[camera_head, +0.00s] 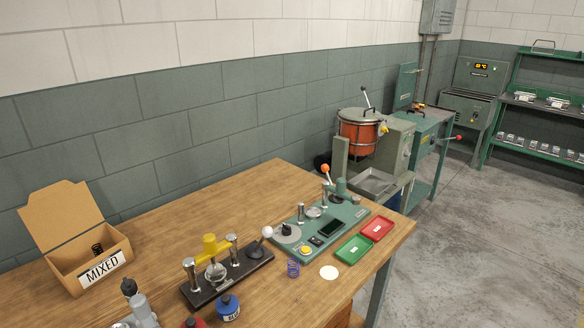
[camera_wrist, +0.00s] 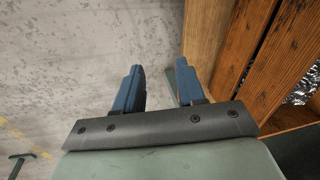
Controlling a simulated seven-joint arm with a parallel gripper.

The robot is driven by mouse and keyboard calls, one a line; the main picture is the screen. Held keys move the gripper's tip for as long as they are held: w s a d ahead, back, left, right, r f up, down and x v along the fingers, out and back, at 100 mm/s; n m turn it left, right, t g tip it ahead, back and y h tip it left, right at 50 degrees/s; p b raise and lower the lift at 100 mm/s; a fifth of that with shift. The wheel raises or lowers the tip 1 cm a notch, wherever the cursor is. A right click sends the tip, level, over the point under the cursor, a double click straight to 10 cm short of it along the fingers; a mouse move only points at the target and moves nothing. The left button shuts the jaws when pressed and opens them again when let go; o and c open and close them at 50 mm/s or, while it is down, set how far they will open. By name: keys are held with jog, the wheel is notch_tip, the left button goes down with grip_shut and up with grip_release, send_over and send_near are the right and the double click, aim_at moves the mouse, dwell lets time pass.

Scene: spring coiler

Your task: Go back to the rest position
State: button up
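My gripper (camera_wrist: 159,75) shows in the wrist view with its two blue fingers apart and nothing between them. It hangs over the grey concrete floor (camera_wrist: 80,50), beside a wooden structure (camera_wrist: 220,40) on the right of that view. My gripper and arm do not show in the head view. In the head view, the wooden workbench (camera_head: 170,235) carries a black fixture (camera_head: 225,278) with a yellow top and a green coiler board (camera_head: 340,210). A blue spring (camera_head: 293,268) stands on the bench between them.
A cardboard box labelled MIXED (camera_head: 75,240) with a dark spring stands at the bench's left. Green (camera_head: 353,249) and red (camera_head: 377,228) trays lie near the right edge. Small bottles stand at the front. Machines and a green shelf (camera_head: 540,120) stand behind. The floor to the right is clear.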

jog(key=s+a+n+g, duration=0.3)
jog(key=s+a+g, duration=0.1)
jog(key=s, duration=1.1)
jog(key=s+a+n+g+h, duration=0.1)
jog(key=s+a+n+g, duration=0.2)
jog(key=s, duration=1.2)
jog(key=shift+s+a+r+n+g, duration=0.25)
jog(key=shift+a+n+g, duration=0.2)
jog(key=shift+a, duration=0.6)
